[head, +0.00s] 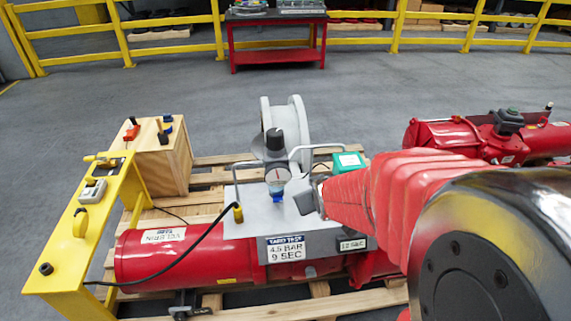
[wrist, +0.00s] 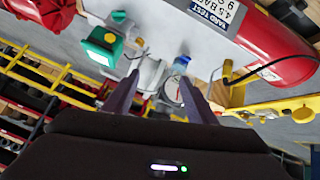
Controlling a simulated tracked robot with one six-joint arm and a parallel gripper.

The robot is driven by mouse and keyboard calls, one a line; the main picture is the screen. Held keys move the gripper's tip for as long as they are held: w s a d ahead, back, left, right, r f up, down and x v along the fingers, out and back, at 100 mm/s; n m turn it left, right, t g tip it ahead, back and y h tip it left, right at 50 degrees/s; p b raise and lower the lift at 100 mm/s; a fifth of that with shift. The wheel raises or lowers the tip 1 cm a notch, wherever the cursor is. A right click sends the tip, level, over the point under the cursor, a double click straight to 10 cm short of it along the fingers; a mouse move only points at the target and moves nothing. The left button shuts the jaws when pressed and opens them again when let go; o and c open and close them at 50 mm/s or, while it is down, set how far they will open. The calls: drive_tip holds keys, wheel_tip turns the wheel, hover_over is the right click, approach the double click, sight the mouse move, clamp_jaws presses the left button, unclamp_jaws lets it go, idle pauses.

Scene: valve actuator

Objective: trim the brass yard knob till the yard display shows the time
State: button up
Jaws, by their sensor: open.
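The sign (head: 285,248) on the grey panel reads "YARD TEST 4.5 BAR 9 SEC". To its right a small display (head: 353,244) seems to read 12 SEC. I cannot make out a brass knob for certain in either view. A regulator with a black top knob (head: 274,141) and a round gauge (head: 277,177) stands on the panel. The gauge also shows between my fingers in the wrist view (wrist: 172,90).
A green-topped box (head: 348,161) sits behind the panel; it shows at upper left in the wrist view (wrist: 103,43). A black hose runs from the panel to the yellow stand (head: 98,222). A wooden box (head: 160,158) stands behind. Red cylinders (head: 180,257) lie on pallets.

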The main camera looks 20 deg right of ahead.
drive_tip(key=shift+c, duration=0.4)
drive_tip(key=shift+d, duration=0.15)
drive_tip(key=shift+c, duration=0.9)
drive_tip(key=s+d+f+m+g, duration=0.1)
drive_tip(key=s+d+f, duration=0.2)
drive_tip(key=d+f, duration=0.2)
drive_tip(key=s+d+f+m+g+h, duration=0.1)
drive_tip(key=s+d+f, duration=0.2)
drive_tip(key=d+f, duration=0.2)
drive_tip(key=s+d+f+m+g, duration=0.1)
drive_tip(key=s+d+f, duration=0.2)
drive_tip(key=d, duration=0.6)
wheel_tip(320, 180, down, 2)
drive_tip(key=shift+d+f+m+h, duration=0.15)
drive_tip(key=shift+m+h, duration=0.15)
drive_tip(key=shift+m, duration=0.1)
drive_tip(key=c, duration=0.3)
drive_tip(key=s+d+f+m+t+y, duration=0.15)
drive_tip(key=d+f+m+t, duration=0.3)
drive_tip(key=d+f, duration=0.45)
drive_tip(key=shift+c, duration=0.2)
drive_tip(key=w+a+r+m+t+y, duration=0.2)
drive_tip(key=w+a+r+t+y, duration=0.1)
drive_tip(key=w+a+r+t, duration=0.1)
wheel_tip(320, 180, up, 2)
drive_tip(key=shift+w+a+t+y, duration=0.15)
drive_tip(key=shift+a+t+y, duration=0.2)
drive_tip(key=shift+a+t, duration=0.4)
drive_tip(key=shift+w+a, duration=0.1)
